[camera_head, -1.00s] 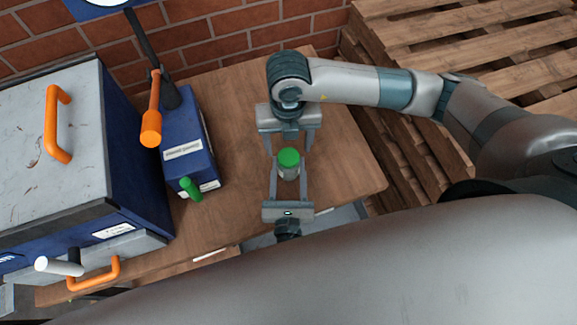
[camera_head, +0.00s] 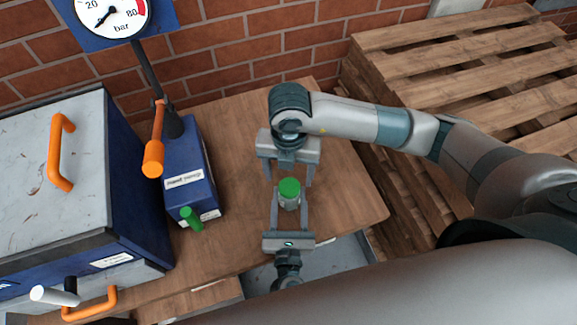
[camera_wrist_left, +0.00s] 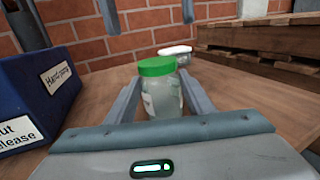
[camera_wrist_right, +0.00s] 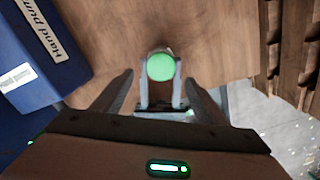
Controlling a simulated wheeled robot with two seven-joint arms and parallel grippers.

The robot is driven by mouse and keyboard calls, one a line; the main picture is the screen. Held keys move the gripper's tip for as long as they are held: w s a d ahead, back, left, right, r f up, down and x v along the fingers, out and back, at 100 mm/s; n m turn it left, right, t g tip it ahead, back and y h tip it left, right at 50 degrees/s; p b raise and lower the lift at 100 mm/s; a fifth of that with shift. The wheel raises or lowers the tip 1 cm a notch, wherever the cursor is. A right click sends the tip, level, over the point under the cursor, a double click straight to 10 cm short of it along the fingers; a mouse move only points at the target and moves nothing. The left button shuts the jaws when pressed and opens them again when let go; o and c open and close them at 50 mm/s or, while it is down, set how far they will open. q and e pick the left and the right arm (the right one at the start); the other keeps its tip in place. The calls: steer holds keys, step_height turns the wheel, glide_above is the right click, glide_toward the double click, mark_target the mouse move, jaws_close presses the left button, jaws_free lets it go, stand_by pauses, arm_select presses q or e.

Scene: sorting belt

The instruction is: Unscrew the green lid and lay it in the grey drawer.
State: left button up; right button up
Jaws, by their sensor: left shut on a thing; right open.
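The jar (camera_wrist_left: 163,100) is clear glass and stands upright, with the green lid (camera_head: 289,187) on its top. My left gripper (camera_head: 290,205) reaches in from the near side and is shut on the jar's body, below the lid. My right gripper (camera_head: 289,182) is open above and behind the jar, its fingers spread to either side and apart from the lid. In the right wrist view the lid (camera_wrist_right: 160,66) shows from above, beyond and between the open fingers. The grey drawer (camera_head: 345,258) is open below the table's front edge, partly hidden by my arms.
A blue hand pump (camera_head: 196,160) with an orange-ended lever and green knob stands left of the jar. A large blue case (camera_head: 140,190) with orange handles fills the far left. Wooden pallets (camera_head: 460,60) lie right of the table.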

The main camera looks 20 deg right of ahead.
mark_target(288, 187)
steer(key=n, duration=0.2)
steer(key=r+n, duration=0.1)
steer(key=n, duration=0.3)
steer(key=shift+w+a+r+n, duration=0.15)
steer(key=shift+w+r+n, duration=0.05)
steer(key=shift+r+n, duration=0.2)
steer(key=n, duration=0.3)
steer(key=shift+r, duration=0.35)
step_height(288, 187, up, 4)
steer(key=n, duration=1.9)
steer(key=shift+s+r, duration=0.1)
steer(key=shift+f, duration=6)
